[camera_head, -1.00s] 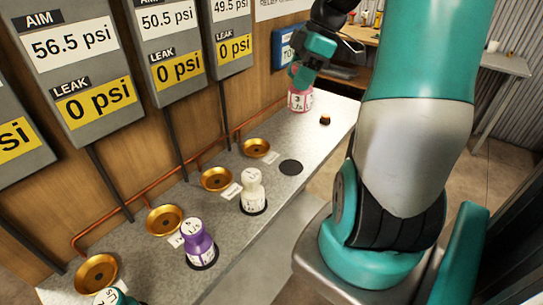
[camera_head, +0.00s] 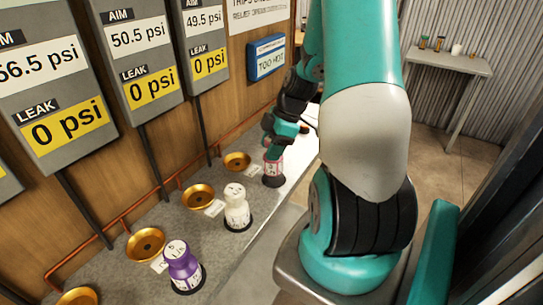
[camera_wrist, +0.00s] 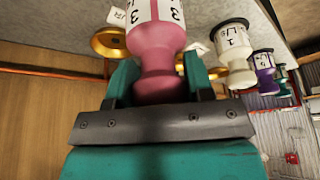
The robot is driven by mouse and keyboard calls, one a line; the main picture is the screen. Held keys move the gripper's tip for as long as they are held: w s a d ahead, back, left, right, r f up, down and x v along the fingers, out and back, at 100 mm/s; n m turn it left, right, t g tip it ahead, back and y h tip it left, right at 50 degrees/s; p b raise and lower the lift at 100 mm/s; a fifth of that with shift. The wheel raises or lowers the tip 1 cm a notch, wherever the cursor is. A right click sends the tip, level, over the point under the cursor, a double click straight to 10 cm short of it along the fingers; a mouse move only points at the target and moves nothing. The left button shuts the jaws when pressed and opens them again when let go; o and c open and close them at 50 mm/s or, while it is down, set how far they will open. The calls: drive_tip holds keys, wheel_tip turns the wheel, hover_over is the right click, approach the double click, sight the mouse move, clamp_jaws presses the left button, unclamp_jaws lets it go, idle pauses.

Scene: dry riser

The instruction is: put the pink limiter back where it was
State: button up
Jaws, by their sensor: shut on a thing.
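The pink limiter (camera_head: 273,168), with a white numbered band, is upright at the far end of the row on the grey bench. A dark round pad (camera_head: 274,182) shows at its foot; I cannot tell whether it touches the pad or hangs just above it. My gripper (camera_head: 274,151) is shut on its narrow upper part from above. In the wrist view, which looks upside down, the limiter (camera_wrist: 157,40) sits between both teal jaws (camera_wrist: 158,82). Its foot is cut off at the top of that view.
A white limiter (camera_head: 237,208) and a purple limiter (camera_head: 182,265) stand on dark pads nearer me. Gold cups (camera_head: 197,197) line the wall side, with a copper pipe behind. A side table (camera_head: 450,62) stands at the back right.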

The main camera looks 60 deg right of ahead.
sight(272, 169)
drive_tip(key=shift+f, duration=1.6)
drive_tip(key=shift+f, duration=0.15)
drive_tip(key=o, duration=1.1)
